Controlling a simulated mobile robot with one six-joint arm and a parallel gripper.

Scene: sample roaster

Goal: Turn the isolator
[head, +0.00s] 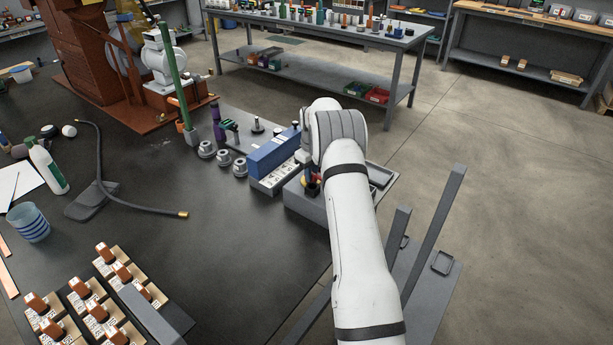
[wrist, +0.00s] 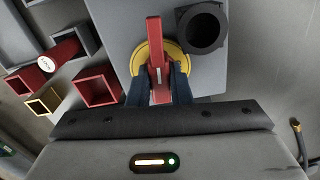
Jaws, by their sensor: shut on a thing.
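The isolator has a red bar handle (wrist: 155,45) on a round yellow plate (wrist: 142,64), fixed to a grey box (wrist: 120,14). In the wrist view the handle points up the picture, nearly upright. My gripper (wrist: 160,80) is shut on the lower part of the handle, one dark finger on each side. In the head view the grey box (head: 303,203) stands at the table's right edge. There my white arm covers most of the isolator and my gripper, and only small bits of red and yellow show.
A black round socket (wrist: 203,28) sits beside the isolator on the box. Small red open boxes (wrist: 97,88) and a red cylinder (wrist: 58,55) lie to the left. A blue block (head: 273,152) stands close left of the box. A black hose (head: 135,203) lies on the open table.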

